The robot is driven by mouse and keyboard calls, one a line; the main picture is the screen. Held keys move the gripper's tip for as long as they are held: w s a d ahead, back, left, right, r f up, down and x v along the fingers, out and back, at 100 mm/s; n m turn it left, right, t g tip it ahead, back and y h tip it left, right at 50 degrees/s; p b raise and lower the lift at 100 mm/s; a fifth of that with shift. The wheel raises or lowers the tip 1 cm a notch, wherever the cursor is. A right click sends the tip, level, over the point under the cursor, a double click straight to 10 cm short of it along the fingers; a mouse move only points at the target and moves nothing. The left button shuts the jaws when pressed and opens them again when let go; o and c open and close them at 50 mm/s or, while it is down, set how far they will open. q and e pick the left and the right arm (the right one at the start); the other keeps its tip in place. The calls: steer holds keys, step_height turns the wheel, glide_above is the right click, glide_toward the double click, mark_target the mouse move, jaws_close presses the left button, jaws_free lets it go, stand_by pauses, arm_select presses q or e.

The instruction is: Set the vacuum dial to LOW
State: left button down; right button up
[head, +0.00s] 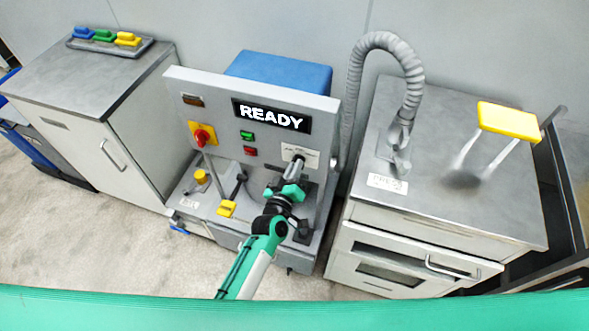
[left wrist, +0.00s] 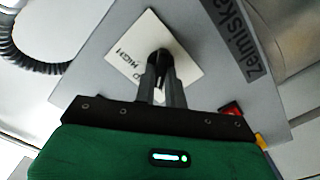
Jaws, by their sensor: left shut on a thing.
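The vacuum dial is a small black knob (left wrist: 159,57) on a white label plate (left wrist: 131,45) in the left wrist view. The word HIGH and part of another word show on the plate; the rest is hidden or unreadable. In the head view the plate (head: 299,152) sits on the right of the machine's grey front panel, below the READY display (head: 271,116). My left gripper (head: 297,166) reaches the dial from below, and its fingers (left wrist: 161,78) are shut on the knob. The dial's exact pointing is hidden by the fingers. My right gripper is not in view.
A red and yellow switch (head: 202,135) and green (head: 247,135) and red (head: 250,151) buttons share the panel. A grey hose (head: 388,42) and a yellow-handled tool (head: 508,120) stand on the right cabinet. Coloured blocks sit on the left cabinet (head: 75,84).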

arm_select(q)
steer(key=shift+n, duration=0.7)
steer(key=c, duration=1.5)
jaws_free()
steer(key=shift+o, duration=0.2)
steer(key=b+v, duration=0.3)
steer(key=v, duration=1)
steer(key=shift+s+a, duration=0.2)
steer(key=shift+s, duration=0.15)
